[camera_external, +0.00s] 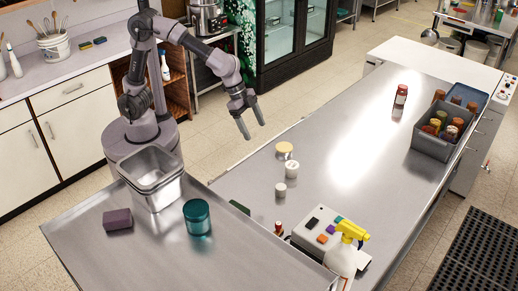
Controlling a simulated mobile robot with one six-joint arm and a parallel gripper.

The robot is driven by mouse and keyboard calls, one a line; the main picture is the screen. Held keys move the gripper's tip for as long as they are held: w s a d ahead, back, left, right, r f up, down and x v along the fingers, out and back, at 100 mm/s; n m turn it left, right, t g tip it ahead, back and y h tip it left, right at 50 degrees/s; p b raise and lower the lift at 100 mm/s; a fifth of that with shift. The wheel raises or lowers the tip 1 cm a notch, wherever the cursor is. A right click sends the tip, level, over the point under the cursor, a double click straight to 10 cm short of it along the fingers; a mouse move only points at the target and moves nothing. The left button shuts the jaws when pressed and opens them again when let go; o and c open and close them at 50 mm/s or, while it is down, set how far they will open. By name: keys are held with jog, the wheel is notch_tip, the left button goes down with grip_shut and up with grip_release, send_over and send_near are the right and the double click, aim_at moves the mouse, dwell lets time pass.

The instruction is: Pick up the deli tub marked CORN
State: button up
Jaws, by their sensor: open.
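My gripper (253,129) is open and empty, fingers pointing down, in the air near the left edge of the long steel counter (350,140). A squat tub with a yellowish lid (284,148) stands on that counter, below and to the right of my gripper and apart from it. Two smaller white-topped containers stand near it, one just in front (292,169) and one farther forward (280,190). No marking is readable at this size, so I cannot tell which one says CORN.
A steel pan (152,178), a purple block (118,220) and a teal jar (197,217) are on the near-left table. A yellow-topped spray bottle (345,256) stands by a grey box with coloured blocks (322,234). A grey crate of jars (434,145) stands far right. The counter's middle is clear.

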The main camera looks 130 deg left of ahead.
aim_at(292, 164)
jog(key=w+a+f+n+p, duration=0.1)
jog(key=a+f, duration=0.3)
jog(key=a, duration=0.2)
jog(key=w+a+f+n, duration=0.1)
jog(key=w+a+f, duration=0.15)
jog(key=a, duration=0.35)
jog(key=shift+n, duration=0.3)
jog(key=b+x, duration=0.1)
jog(key=x, duration=0.5)
jog(key=s+b+x, duration=0.1)
jog(key=b+x, duration=0.1)
jog(key=x, duration=0.4)
jog(key=b+x, duration=0.1)
jog(key=x, duration=0.5)
jog(key=shift+s+d+f+b, duration=0.15)
jog(key=shift+s+f+b, duration=0.05)
jog(key=shift+f+b, duration=0.1)
jog(key=shift+s+r, duration=0.1)
jog(key=shift+c, duration=0.3)
jog(key=c, duration=1.4)
